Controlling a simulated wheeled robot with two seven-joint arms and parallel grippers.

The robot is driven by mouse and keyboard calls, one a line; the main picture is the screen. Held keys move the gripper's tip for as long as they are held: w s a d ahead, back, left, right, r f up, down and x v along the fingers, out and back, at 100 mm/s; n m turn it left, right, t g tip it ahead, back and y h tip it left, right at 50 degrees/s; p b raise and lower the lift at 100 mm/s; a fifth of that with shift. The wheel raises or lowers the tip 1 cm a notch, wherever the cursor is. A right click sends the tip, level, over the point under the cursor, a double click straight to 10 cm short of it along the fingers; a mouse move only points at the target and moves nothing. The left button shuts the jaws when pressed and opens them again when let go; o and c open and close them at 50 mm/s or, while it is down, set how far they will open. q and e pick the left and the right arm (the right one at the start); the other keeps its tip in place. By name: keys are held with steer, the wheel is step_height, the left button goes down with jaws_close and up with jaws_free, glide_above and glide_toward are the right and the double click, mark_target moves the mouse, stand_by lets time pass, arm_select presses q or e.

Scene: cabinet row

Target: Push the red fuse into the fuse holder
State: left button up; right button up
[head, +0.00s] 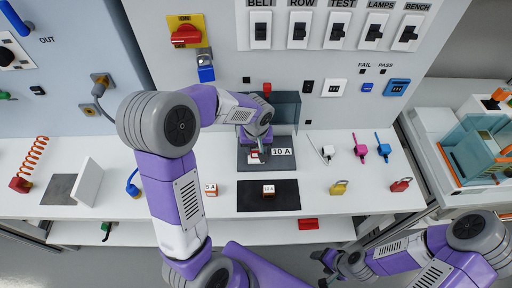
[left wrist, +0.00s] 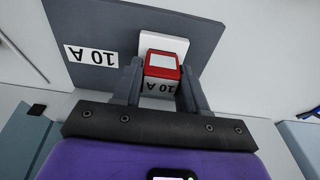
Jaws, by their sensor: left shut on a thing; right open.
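My left gripper (head: 254,158) is shut on the red fuse (left wrist: 162,66), one finger on each side of it. The fuse has a white top and a "10 A" label in the left wrist view. The white fuse holder (left wrist: 165,42) is right at the fuse's far end, on a grey plate (left wrist: 205,32) marked "10 A" (left wrist: 92,55). I cannot tell how deep the fuse sits in the holder. In the head view the gripper mostly hides both, beside the "10 A" label (head: 282,152). My right gripper (head: 326,264) is open and empty, low at the right, off the table's front.
Two other labelled fuses stand nearer: one marked "5 A" (head: 211,190) and one on a black mat (head: 285,203). Padlocks (head: 339,188) and coloured tags (head: 358,148) lie to the right. The white table's front middle is mostly clear.

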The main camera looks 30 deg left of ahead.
arm_select(q)
steer(key=shift+f, duration=0.15)
steer(key=o, duration=1.2)
steer(key=shift+c, duration=0.2)
steer(key=shift+s+d+r+p, duration=0.15)
steer(key=shift+r+p, duration=0.3)
steer(key=shift+r, duration=0.8)
steer(key=shift+s+r+p, duration=0.1)
steer(key=shift+r+p, duration=0.35)
steer(key=shift+r, duration=0.8)
steer(key=shift+s+d+r+p, duration=0.15)
steer(key=shift+r+p, duration=0.3)
steer(key=shift+r, duration=0.8)
